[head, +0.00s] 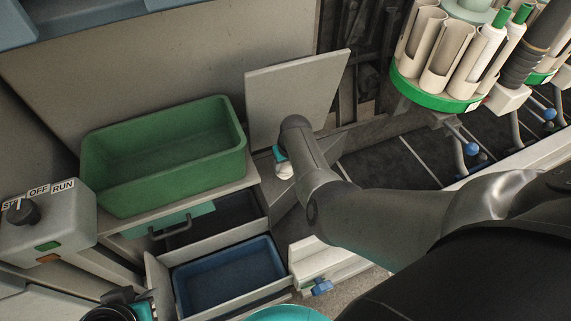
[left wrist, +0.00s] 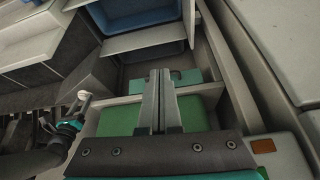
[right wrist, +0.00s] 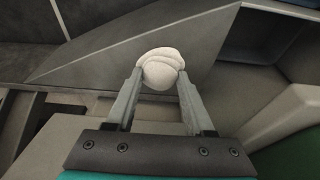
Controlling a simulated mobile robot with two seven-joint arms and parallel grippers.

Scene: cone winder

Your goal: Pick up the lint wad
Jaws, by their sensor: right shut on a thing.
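The lint wad (right wrist: 161,68) is a rounded, off-white lump. My right gripper (right wrist: 160,78) is shut on it, with one fingertip on each side, as the right wrist view shows. In the head view the wad (head: 284,170) shows as a small pale patch below my right wrist, right of the green bin. It also shows at the left of the left wrist view (left wrist: 83,96). My left gripper (left wrist: 160,74) is shut and empty, its two fingers side by side. In the head view only part of its dark and teal body shows at the bottom left.
A green bin (head: 108,160) stands on a ledge at the left. Below it, an open drawer holds a blue tray (head: 225,248). A grey panel (head: 290,95) stands behind my right wrist. A switch box (head: 55,225) is at far left, and the green-rimmed cone carousel (head: 430,92) at upper right.

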